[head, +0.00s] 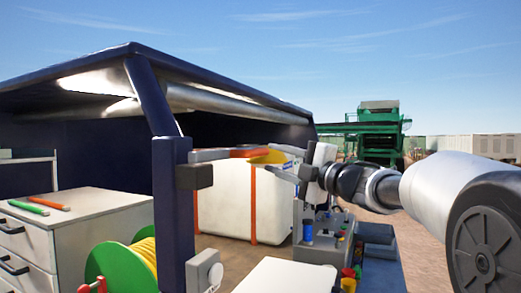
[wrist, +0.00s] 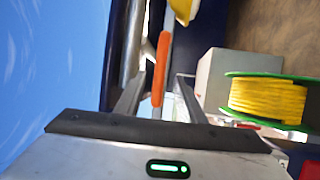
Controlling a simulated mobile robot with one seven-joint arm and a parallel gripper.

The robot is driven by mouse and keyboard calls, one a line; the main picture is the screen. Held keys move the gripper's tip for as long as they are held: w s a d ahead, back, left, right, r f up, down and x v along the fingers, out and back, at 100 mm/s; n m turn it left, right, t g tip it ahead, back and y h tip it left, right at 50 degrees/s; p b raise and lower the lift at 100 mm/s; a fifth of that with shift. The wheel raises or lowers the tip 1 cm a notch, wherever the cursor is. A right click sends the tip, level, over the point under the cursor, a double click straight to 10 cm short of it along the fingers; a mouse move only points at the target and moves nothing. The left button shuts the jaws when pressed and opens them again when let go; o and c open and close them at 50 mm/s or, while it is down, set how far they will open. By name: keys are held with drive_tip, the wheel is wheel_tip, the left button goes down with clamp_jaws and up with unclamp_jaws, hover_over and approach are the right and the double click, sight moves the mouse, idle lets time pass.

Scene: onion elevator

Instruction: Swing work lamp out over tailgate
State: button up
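The work lamp's grey arm (head: 208,155) reaches right from a bracket on the dark blue canopy post (head: 172,215). It carries an orange grip (head: 250,152). A rounded yellow piece (head: 268,157) shows beside the grip; I cannot tell whether it is the lamp head. My gripper (head: 280,175) is to the right of the grip and points left towards it. In the wrist view the fingers are spread apart, and the orange grip (wrist: 161,68) shows in the gap between them. I see no finger closed on it. The yellow piece (wrist: 183,10) is at the top edge.
A white tank (head: 225,205) with orange straps stands behind the lamp arm. A green reel of yellow hose (head: 122,265) and a drawer cabinet (head: 75,235) are at left. A cluttered bench (head: 335,240) lies below my gripper. Open ground is at right.

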sight(260, 153)
drive_tip(key=p+x, duration=0.1)
drive_tip(key=x, duration=0.6)
drive_tip(key=shift+w+a+p, duration=0.2)
drive_tip(key=shift+a+p, duration=0.1)
drive_tip(key=shift+r, duration=0.2)
clamp_jaws()
